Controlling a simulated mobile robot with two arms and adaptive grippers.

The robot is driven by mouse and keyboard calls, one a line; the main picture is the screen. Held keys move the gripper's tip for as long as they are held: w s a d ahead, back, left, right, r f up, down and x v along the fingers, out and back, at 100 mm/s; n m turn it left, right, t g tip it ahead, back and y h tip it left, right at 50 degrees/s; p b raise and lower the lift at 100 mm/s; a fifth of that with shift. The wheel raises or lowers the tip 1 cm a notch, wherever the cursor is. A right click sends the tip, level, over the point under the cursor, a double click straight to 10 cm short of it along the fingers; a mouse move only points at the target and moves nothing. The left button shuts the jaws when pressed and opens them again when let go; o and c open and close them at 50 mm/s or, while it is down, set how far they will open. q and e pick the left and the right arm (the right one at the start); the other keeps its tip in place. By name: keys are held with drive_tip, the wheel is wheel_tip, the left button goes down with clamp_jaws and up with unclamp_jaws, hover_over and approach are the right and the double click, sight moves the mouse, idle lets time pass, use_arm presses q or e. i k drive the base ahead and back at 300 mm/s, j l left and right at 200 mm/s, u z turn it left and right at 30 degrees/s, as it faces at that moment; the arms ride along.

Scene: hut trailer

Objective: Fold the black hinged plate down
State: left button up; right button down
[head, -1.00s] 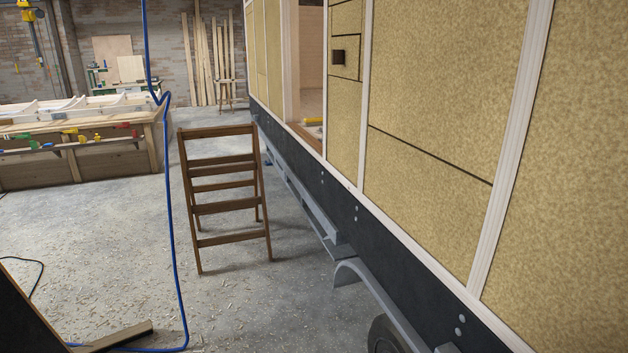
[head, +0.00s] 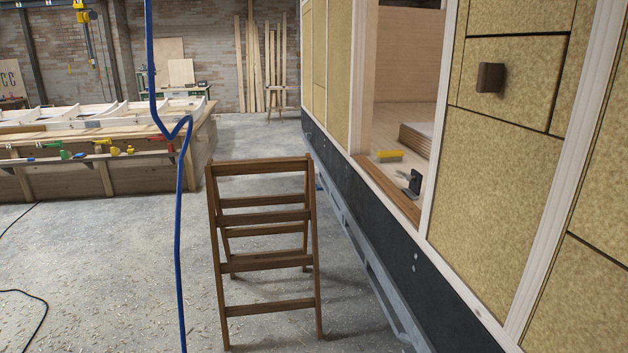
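A small black hinged plate (head: 415,181) stands on the wooden sill of the doorway in the trailer's side, right of centre in the head view. Its upper part looks raised, with a flat foot on the sill. It is small in the picture, so its hinge is hard to make out. Neither of my grippers is in view.
A wooden step ladder (head: 265,265) stands on the floor left of the doorway. A blue hose (head: 180,240) hangs left of it. A yellow-handled brush (head: 388,156) lies inside the doorway. A long workbench (head: 90,175) is at left. Open floor lies between.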

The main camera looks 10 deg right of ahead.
sight(415, 179)
drive_tip(key=i+z, duration=0.1)
drive_tip(key=i, duration=0.45)
drive_tip(key=i+j+z, duration=0.15)
drive_tip(key=i, duration=0.35)
drive_tip(key=i+j+z, duration=0.1)
drive_tip(key=i, duration=0.4)
drive_tip(key=i+j+z, duration=0.15)
drive_tip(key=i+j, duration=0.15)
drive_tip(key=i, duration=0.2)
drive_tip(key=i+j+z, duration=0.3)
drive_tip(key=i, duration=0.2)
